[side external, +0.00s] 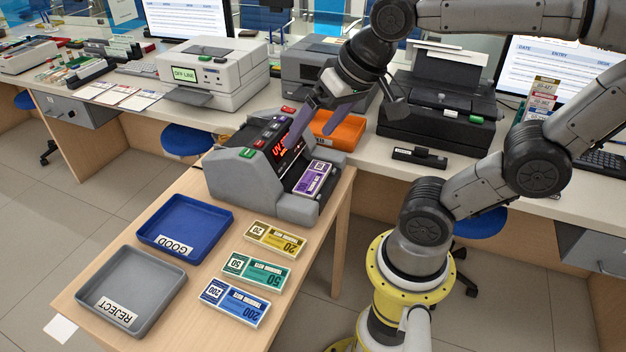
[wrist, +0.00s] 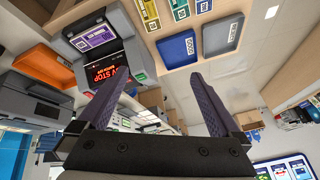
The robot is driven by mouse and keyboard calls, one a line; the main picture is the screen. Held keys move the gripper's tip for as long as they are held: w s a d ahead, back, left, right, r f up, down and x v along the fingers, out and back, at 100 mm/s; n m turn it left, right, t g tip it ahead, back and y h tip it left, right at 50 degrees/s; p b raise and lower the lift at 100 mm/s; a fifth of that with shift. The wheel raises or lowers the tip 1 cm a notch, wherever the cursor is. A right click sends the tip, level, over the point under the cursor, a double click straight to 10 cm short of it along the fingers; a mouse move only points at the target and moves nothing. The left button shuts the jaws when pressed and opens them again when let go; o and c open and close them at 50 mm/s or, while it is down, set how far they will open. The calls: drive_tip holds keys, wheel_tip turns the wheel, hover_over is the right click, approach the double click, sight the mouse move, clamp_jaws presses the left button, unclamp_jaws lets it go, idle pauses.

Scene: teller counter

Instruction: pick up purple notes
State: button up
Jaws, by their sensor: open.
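The purple notes (side external: 314,178) are a small banded bundle lying in the front slot of the grey note-counting machine (side external: 235,176). They also show in the wrist view as a purple bundle (wrist: 94,38) at the upper left, on the machine beside its red display. My gripper (side external: 318,112) is open and empty, above and behind the machine, apart from the notes. In the wrist view its two purple-grey fingers (wrist: 155,100) are spread wide with nothing between them.
A blue GOOD tray (side external: 222,214) and a grey REJECT tray (side external: 90,290) sit on the wooden table. Yellow (side external: 276,239), green (side external: 256,270) and blue (side external: 235,302) note bundles lie right of them. An orange tray (side external: 342,128) and a black printer (side external: 440,110) stand on the counter behind.

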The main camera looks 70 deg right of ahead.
drive_tip(key=w+d+f+m+g, duration=0.1)
drive_tip(key=w+d+m+g, duration=0.1)
drive_tip(key=w+d+m, duration=0.5)
drive_tip(key=m+g, duration=0.4)
drive_tip(key=m, duration=0.2)
hover_over(313, 177)
wheel_tip(313, 177, down, 16)
wheel_tip(313, 177, down, 13)
drive_tip(key=c, duration=1.3)
drive_tip(key=shift+c, duration=0.3)
drive_tip(key=shift+r, duration=0.15)
